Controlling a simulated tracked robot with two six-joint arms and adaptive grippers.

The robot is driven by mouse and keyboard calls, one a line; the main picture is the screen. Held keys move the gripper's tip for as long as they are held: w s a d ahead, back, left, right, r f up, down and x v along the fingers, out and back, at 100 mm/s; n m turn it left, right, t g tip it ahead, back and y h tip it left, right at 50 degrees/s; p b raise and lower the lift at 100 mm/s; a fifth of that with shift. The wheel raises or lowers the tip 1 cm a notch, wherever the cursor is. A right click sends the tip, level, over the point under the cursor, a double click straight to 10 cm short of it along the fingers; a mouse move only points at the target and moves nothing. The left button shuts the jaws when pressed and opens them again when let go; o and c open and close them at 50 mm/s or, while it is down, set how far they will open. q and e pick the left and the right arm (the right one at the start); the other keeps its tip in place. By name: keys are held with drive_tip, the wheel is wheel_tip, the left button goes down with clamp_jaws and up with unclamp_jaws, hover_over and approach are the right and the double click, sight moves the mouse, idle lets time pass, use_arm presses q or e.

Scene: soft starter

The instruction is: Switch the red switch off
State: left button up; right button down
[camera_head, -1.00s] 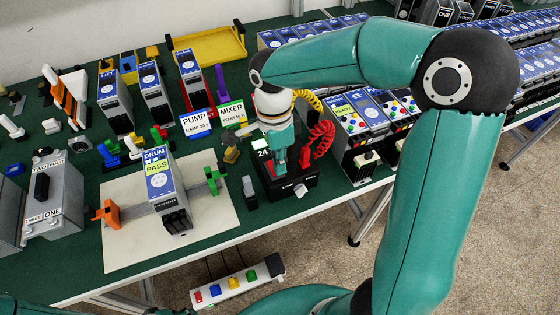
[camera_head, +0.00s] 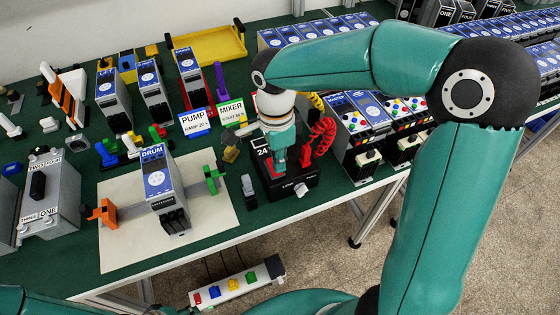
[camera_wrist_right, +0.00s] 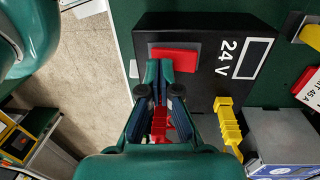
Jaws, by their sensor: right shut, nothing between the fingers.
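The red switch (camera_wrist_right: 178,57) is a flat red rocker on the black 24 V box (camera_wrist_right: 200,29) in the right wrist view. My right gripper (camera_wrist_right: 159,70) is shut with nothing between its fingers, and its tips overlap the lower edge of the switch. I cannot tell for sure whether they touch it. In the head view my right gripper (camera_head: 280,163) points down over the black box (camera_head: 298,187), hiding most of the switch. My left gripper is out of view.
A coiled red cable (camera_head: 319,142) and a yellow one (camera_wrist_right: 229,125) run beside the gripper. The grey DRUM unit (camera_head: 162,190) stands on a white board (camera_head: 122,250) to the left. A power strip (camera_head: 237,282) hangs below the table's front edge.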

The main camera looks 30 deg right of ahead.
drive_tip(key=shift+w+r, duration=0.15)
drive_tip(key=shift+w, duration=0.25)
drive_tip(key=shift+r+p, duration=0.5)
drive_tip(key=r+p, duration=0.1)
drive_tip(key=r, duration=0.1)
drive_tip(key=r+p, duration=0.1)
drive_tip(key=r, duration=0.1)
drive_tip(key=shift+s+p, duration=0.3)
wheel_tip(320, 180, up, 9)
drive_tip(key=s+b, duration=0.1)
drive_tip(key=shift+s+a, duration=0.15)
drive_tip(key=shift+s, duration=0.25)
drive_tip(key=shift+f, duration=0.15)
